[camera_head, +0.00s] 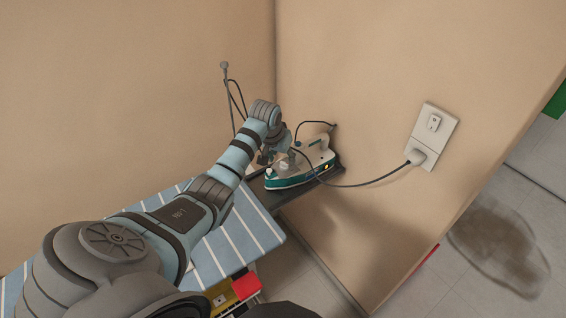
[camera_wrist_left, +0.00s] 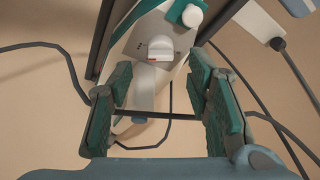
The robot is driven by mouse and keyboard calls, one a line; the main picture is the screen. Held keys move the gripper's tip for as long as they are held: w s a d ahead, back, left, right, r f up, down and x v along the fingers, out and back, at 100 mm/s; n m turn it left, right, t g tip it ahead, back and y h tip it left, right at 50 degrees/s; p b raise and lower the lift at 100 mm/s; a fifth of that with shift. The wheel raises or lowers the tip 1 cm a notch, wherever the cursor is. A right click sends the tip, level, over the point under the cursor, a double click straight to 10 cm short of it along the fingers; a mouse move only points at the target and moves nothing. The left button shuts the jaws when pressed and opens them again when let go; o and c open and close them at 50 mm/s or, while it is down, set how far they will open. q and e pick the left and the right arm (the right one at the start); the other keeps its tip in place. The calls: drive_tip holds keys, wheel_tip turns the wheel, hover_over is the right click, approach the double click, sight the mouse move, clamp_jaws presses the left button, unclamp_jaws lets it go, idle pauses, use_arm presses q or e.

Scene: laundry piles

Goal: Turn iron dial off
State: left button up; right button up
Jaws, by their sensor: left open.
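The iron (camera_head: 290,181), white and teal, rests on the dark end of the ironing board near the wall corner. In the left wrist view its white body (camera_wrist_left: 137,72) carries a white dial (camera_wrist_left: 160,46) with a small red mark near its lower edge. My left gripper (camera_head: 279,154) is at the iron, partly hiding its upper part in the head view. In the left wrist view the left gripper (camera_wrist_left: 160,88) is open, with its green fingers apart on either side. The dial shows beyond and between the fingertips; I see no contact. My right gripper is not in view.
The blue striped ironing board (camera_head: 238,240) lies under my left arm. The iron's cord runs to a wall outlet (camera_head: 439,122). A thin upright rod (camera_head: 228,95) stands behind the gripper. Walls close in behind and right. A dark stain (camera_head: 498,248) marks the floor.

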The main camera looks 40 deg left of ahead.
sight(284, 163)
use_arm(q)
drive_tip(key=x, duration=0.4)
drive_tip(key=shift+w+r+b, duration=0.1)
drive_tip(key=shift+b, duration=0.25)
drive_tip(key=shift+w+f, duration=0.15)
drive_tip(key=shift+f, duration=0.15)
drive_tip(key=shift+r, duration=0.1)
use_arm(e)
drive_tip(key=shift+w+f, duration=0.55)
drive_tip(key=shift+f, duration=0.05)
use_arm(q)
clamp_jaws()
drive_tip(key=shift+r, duration=0.1)
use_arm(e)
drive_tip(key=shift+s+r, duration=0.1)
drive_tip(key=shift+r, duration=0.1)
